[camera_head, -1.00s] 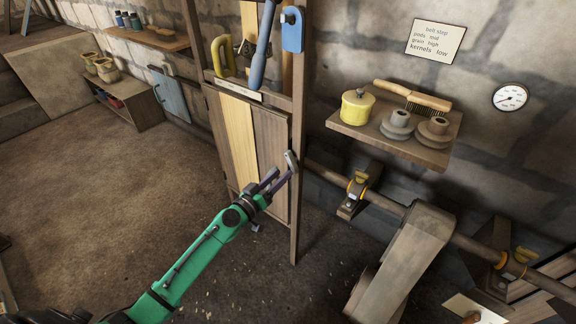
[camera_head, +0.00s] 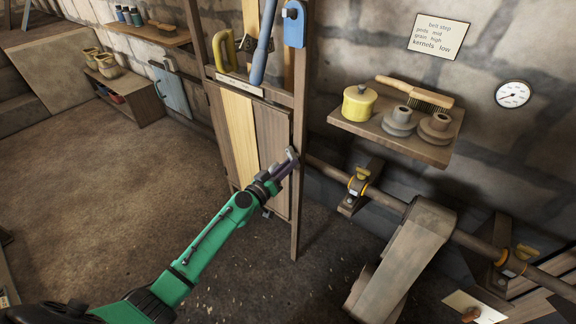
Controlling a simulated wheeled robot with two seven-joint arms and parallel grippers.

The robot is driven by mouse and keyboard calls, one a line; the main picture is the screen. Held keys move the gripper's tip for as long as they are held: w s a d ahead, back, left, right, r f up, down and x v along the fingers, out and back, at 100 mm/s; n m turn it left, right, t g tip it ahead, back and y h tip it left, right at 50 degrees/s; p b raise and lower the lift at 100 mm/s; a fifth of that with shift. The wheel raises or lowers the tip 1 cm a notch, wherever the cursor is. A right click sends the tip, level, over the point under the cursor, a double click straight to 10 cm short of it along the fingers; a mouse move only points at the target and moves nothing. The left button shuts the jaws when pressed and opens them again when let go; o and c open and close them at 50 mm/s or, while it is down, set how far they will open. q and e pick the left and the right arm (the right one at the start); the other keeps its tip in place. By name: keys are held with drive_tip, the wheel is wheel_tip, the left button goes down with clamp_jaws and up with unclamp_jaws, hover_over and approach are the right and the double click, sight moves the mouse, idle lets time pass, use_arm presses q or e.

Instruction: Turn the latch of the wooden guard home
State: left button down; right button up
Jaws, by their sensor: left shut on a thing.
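A tall wooden cabinet stands in the middle, with a closed plank front (camera_head: 273,140) that has a pale centre board. A small grey metal piece (camera_head: 292,153), apparently the latch, sits at the right edge of this front near the post. My left gripper (camera_head: 287,163) reaches in from below left and is shut on this grey piece. The fingers hide part of it, so its exact angle is hard to tell. A slanted wooden housing (camera_head: 405,262) stands at the shaft on the right. My right gripper is out of view.
A shaft (camera_head: 385,198) with yellow-capped bearings runs along the wall at right. A wall shelf (camera_head: 430,150) holds a yellow pot (camera_head: 359,103), a brush (camera_head: 415,93) and stepped pulleys. The floor at left (camera_head: 110,200) is clear.

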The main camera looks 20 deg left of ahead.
use_arm(q)
drive_tip(key=shift+n, duration=0.4)
drive_tip(key=n, duration=1.1)
drive_tip(key=shift+d+r, duration=0.15)
drive_tip(key=shift+r, duration=0.1)
drive_tip(key=shift+s+n, duration=0.1)
drive_tip(key=shift+n, duration=0.2)
drive_tip(key=c, duration=0.8)
unclamp_jaws()
